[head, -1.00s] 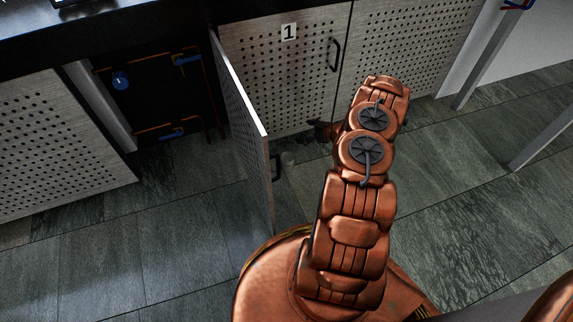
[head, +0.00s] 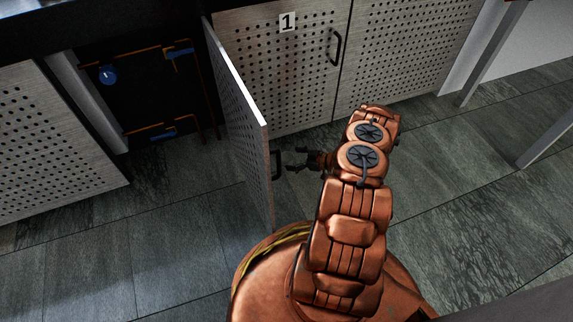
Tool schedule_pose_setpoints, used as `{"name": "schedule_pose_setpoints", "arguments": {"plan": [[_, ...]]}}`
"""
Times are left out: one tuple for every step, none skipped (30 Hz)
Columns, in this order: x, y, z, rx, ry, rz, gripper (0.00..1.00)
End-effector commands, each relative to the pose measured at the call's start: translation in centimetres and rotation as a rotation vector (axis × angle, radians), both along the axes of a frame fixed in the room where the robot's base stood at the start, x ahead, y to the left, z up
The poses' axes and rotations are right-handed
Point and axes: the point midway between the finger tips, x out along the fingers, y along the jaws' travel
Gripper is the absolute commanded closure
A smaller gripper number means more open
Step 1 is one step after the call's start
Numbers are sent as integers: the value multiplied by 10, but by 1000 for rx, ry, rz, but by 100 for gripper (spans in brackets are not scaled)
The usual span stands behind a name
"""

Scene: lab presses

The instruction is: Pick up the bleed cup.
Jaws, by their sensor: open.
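My gripper (head: 297,160) shows in the head view at the end of my copper-coloured arm. Its dark fingers are open and point left, toward the handle side of an open perforated door (head: 243,125). I cannot clearly make out the bleed cup now. The small grey cup-like thing seen earlier stood beside the door, about where the fingers are now, so the gripper may hide it. I cannot tell whether the fingers touch it.
The open door's black handle (head: 277,165) is close to the left of my fingers. Behind stands a closed perforated door marked 1 (head: 288,72). The open cabinet (head: 145,95) holds copper pipes and blue valve handles. Tiled floor (head: 440,190) is free at right.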

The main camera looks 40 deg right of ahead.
Motion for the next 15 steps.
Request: {"name": "schedule_pose_setpoints", "arguments": {"plan": [[6,4,-7,0,0,3,9],[9,5,-9,0,0,2,9],[12,8,-10,-1,1,4,9],[16,10,-11,-1,1,4,9],[19,12,-13,-1,1,4,9],[22,14,-14,-1,1,4,9],[24,15,-14,-1,1,4,9],[26,16,-15,-1,1,4,9],[27,17,-15,-1,1,4,9],[28,18,-15,-1,1,4,9],[29,18,-14,-1,1,4,9],[29,18,-14,-1,0,3,9],[29,18,-14,-1,1,2,9],[29,18,-14,-1,1,2,9],[29,18,-13,-1,1,2,9]]}}
